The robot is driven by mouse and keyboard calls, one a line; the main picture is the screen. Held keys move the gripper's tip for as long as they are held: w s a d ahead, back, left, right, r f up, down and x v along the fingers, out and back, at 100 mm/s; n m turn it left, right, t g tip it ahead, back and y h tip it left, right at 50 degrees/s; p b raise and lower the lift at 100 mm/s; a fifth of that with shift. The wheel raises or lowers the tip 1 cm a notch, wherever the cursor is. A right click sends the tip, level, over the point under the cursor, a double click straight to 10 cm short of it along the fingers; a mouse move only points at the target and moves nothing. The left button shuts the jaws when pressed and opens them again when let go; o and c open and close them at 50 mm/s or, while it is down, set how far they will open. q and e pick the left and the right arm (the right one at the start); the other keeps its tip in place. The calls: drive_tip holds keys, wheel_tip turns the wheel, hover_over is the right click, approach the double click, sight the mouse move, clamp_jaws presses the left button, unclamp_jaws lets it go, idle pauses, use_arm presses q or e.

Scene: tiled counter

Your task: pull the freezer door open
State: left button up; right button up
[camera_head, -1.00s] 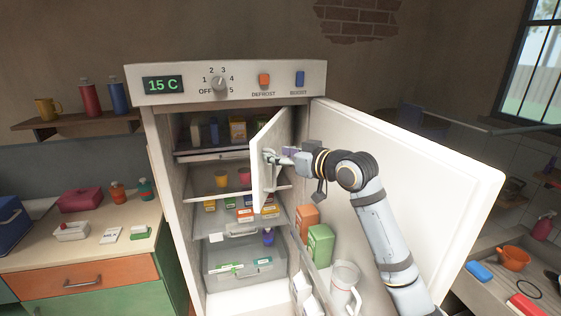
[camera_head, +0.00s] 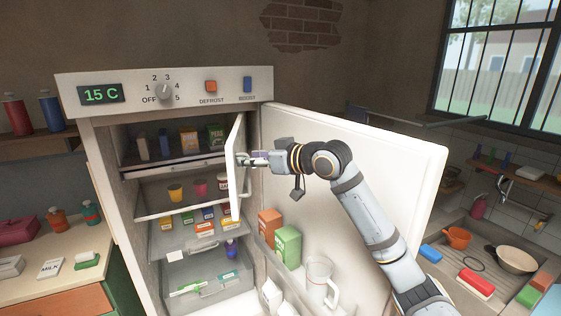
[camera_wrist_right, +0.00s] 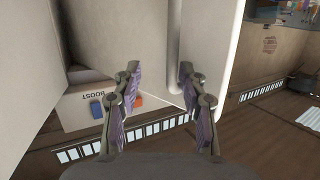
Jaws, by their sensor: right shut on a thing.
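The freezer door (camera_head: 236,170) is a small white panel inside the open fridge. It stands ajar, swung out from the upper compartments and seen nearly edge-on. My right gripper (camera_head: 246,160) is at its outer face and shut on the door's handle. In the right wrist view, my right gripper's fingers (camera_wrist_right: 160,72) lie on either side of the pale bar-shaped handle (camera_wrist_right: 173,45), with the white door panel (camera_wrist_right: 207,60) beside it. The exact finger contact is hard to see. My left gripper is not in view.
The big fridge door (camera_head: 375,170) stands wide open to the right, behind my right arm. Its shelf holds a green carton (camera_head: 287,247), an orange carton (camera_head: 268,222) and a clear jug (camera_head: 318,280). Jars and boxes fill the fridge shelves.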

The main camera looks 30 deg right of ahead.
drive_tip(key=s+d+b, duration=0.2)
drive_tip(key=d+b, duration=0.4)
drive_tip(key=d, duration=0.1)
drive_tip(key=shift+s+r, duration=0.25)
drive_tip(key=shift+r, duration=0.15)
